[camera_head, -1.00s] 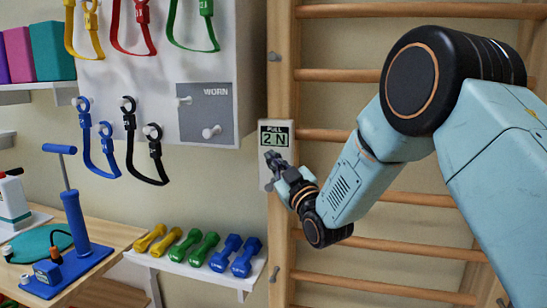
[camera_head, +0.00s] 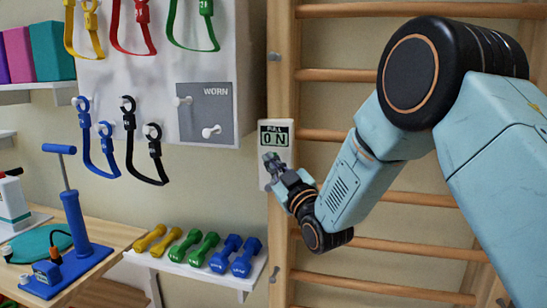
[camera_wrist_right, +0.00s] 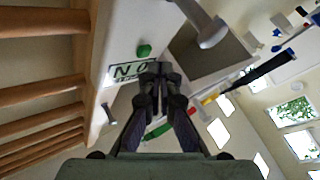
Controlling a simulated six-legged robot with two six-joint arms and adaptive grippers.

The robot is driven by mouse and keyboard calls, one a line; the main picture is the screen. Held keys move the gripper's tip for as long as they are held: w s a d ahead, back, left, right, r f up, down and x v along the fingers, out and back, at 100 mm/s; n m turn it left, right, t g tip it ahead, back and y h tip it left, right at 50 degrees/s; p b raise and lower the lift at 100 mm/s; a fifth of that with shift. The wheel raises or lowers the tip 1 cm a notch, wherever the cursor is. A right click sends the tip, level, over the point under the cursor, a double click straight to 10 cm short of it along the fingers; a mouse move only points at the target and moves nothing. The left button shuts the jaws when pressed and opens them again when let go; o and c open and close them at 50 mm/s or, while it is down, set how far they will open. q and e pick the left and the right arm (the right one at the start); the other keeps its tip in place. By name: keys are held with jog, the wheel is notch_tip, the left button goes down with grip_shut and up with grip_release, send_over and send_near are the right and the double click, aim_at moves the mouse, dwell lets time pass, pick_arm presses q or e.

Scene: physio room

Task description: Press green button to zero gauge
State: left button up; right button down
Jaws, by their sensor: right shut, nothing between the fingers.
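The gauge is a white panel (camera_head: 289,155) on the wooden post, and its display (camera_head: 274,139) reads 0 N. The gauge also shows upside down in the wrist view, with its display (camera_wrist_right: 125,71) beside a green button (camera_wrist_right: 143,50). In the head view the button is hidden behind my right gripper. My right gripper (camera_head: 270,160) is shut and empty, in front of the gauge's lower part. Its closed fingertips (camera_wrist_right: 158,70) appear beside the button in the wrist view; I cannot tell whether they touch it. My left gripper is not in view.
Wooden wall bars (camera_head: 390,197) stand right of the gauge. A white pegboard (camera_head: 160,100) with coloured bands and a grey WORN panel (camera_head: 205,112) is at the left. Below, a white shelf (camera_head: 180,268) holds several dumbbells. A blue pump (camera_head: 75,225) stands on the table.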

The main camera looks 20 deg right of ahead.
jog(key=shift+s+a, duration=0.7)
jog(key=shift+s, duration=0.35)
jog(key=shift+s+a, duration=0.7)
jog(key=shift+s, duration=0.3)
